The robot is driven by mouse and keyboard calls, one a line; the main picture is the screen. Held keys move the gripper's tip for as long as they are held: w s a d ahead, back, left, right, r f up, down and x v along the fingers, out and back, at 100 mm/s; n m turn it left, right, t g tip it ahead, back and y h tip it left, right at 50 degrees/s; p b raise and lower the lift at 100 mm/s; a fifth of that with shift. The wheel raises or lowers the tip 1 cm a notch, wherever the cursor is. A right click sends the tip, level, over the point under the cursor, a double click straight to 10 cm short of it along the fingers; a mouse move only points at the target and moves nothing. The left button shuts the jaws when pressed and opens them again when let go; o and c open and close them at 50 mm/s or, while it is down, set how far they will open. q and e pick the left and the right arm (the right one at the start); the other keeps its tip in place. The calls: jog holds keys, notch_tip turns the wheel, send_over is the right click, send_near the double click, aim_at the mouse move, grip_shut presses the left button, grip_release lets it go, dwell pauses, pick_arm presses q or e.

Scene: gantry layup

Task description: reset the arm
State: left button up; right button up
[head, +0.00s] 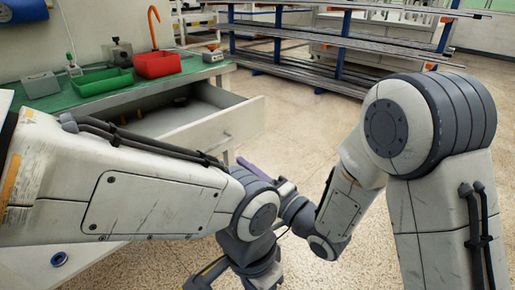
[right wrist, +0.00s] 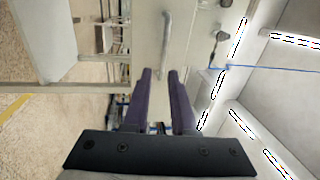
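My right gripper (head: 246,166) shows in the head view as a purple finger sticking out behind my left arm's joint, near the open drawer's front corner. In the right wrist view its two purple fingers (right wrist: 160,73) stand apart with nothing between them. My left arm (head: 150,190) crosses the head view from the left and bends down at the middle. My right arm (head: 340,205) comes from the right, bends low and passes behind the left arm's joint.
A blue-post rack (head: 335,52) with long shelves stands at the back. Speckled floor (head: 290,115) is clear between.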

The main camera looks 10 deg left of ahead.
jog(key=s+d+f+n+g+h, duration=0.35)
jog(key=d+f+n+h, duration=0.35)
jog(key=h, duration=0.4)
jog(key=s+d+n+g+h, duration=0.25)
jog(key=s+d+g, duration=0.2)
jog(key=s, duration=0.55)
jog(key=s+d+n+g+h, duration=0.2)
jog(key=s+d+n+g, duration=0.15)
jog(key=s+d, duration=0.45)
notch_tip(320, 180, up, 36)
jog(key=s+a+p, duration=0.1)
jog(key=a+p, duration=0.1)
jog(key=p, duration=3.3)
jog(key=shift+s+a+f+n+t+p, duration=0.2)
jog(key=shift+s+n+t+p, duration=0.1)
jog(key=shift+s+t+p, duration=0.1)
